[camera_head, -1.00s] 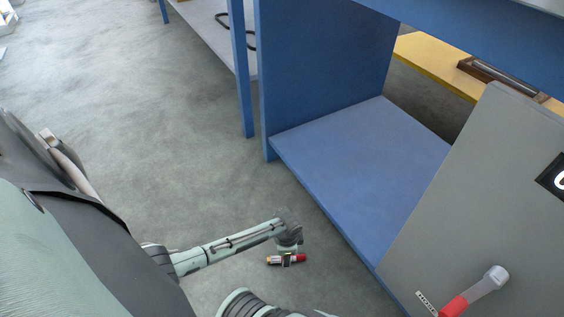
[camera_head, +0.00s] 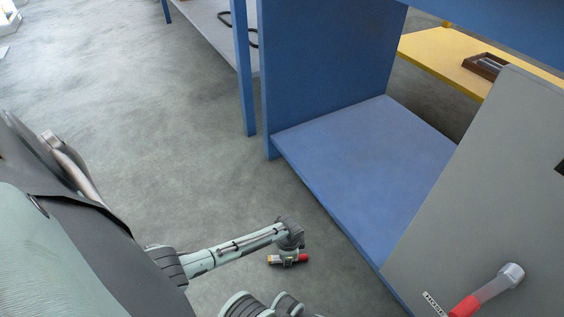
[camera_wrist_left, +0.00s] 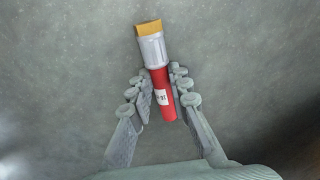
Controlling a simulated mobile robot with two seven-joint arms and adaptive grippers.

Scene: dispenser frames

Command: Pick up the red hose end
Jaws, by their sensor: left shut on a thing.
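The red hose end (camera_head: 302,258) is a short red cylinder with a silver collar and a yellow-brown tip. In the left wrist view the red hose end (camera_wrist_left: 162,90) sits between the two fingers, its tip pointing away from the palm. My left gripper (camera_wrist_left: 160,82) is shut on its red body, which bears a small white label. In the head view my left gripper (camera_head: 289,256) is low over the grey floor, with the hose end crosswise in it; I cannot tell its height. My right gripper is not in view.
A blue cabinet with an open lower shelf (camera_head: 365,160) stands right of my left arm. A grey panel (camera_head: 470,190) with a clear-and-red handle (camera_head: 490,288) is at the right. A yellow shelf (camera_head: 450,62) lies behind. The floor (camera_head: 130,130) at the left is clear.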

